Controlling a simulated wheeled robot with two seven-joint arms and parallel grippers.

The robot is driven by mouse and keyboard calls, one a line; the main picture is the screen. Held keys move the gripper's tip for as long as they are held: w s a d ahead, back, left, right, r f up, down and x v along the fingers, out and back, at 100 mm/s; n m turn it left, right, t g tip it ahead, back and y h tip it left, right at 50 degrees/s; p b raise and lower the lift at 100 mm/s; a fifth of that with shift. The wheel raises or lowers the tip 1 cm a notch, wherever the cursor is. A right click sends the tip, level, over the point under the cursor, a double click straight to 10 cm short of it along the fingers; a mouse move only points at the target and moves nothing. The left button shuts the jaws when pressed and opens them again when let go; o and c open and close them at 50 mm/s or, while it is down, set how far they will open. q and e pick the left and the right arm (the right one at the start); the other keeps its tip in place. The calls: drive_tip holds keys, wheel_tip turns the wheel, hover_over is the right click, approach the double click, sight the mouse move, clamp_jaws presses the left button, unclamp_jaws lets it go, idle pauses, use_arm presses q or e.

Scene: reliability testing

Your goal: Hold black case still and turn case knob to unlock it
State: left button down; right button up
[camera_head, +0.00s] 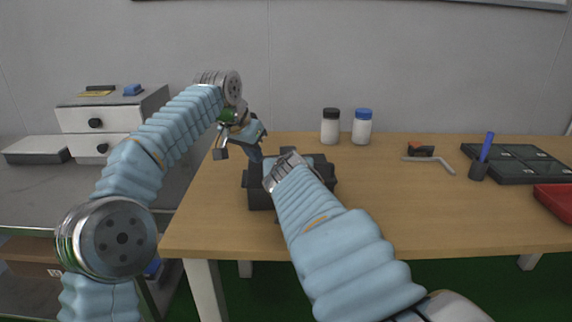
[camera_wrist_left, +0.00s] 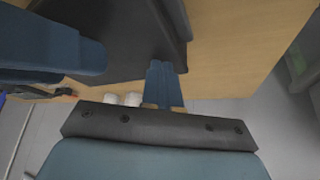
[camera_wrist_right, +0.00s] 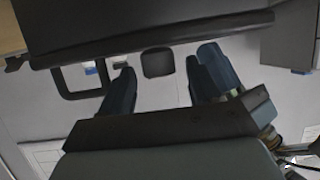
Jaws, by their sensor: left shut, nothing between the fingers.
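The black case (camera_head: 262,197) sits on the table's near left part, partly hidden by my right arm. In the left wrist view it is the dark surface (camera_wrist_left: 115,38) at the top. In the right wrist view the case (camera_wrist_right: 150,20) spans the top. A dark squarish knob (camera_wrist_right: 157,63) projects from it between the open, spread fingers of my right gripper (camera_wrist_right: 165,68). A dark handle (camera_wrist_right: 68,88) is left of them.
A white bottle with black lid (camera_head: 330,130) and one with blue lid (camera_head: 362,129) stand behind. The table's middle (camera_head: 400,210) is clear.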

drive_tip(key=c, duration=1)
drive_tip(key=shift+o, duration=0.2)
drive_tip(key=shift+d+f+n+g+y, duration=0.15)
drive_tip(key=shift+d+n+g+y, duration=0.15)
drive_tip(key=shift+n+y, duration=0.6)
drive_tip(key=shift+w+f+n+g+y, duration=0.1)
drive_tip(key=shift+f+n+g+y, duration=0.15)
drive_tip(key=shift+n+y, duration=0.3)
drive_tip(key=shift+w+f+n+g+y, duration=0.1)
drive_tip(key=shift+f+n+g+y, duration=0.1)
drive_tip(key=shift+n+y, duration=0.35)
drive_tip(key=shift+s+r+n+y, duration=0.1)
drive_tip(key=shift+r+n+y, duration=0.2)
drive_tip(key=shift+y, duration=0.2)
drive_tip(key=shift+a+r, duration=0.1)
drive_tip(key=o, duration=0.9)
drive_tip(key=shift+s+r, duration=0.1)
drive_tip(key=shift+r, duration=0.05)
drive_tip(key=shift+o, duration=0.7)
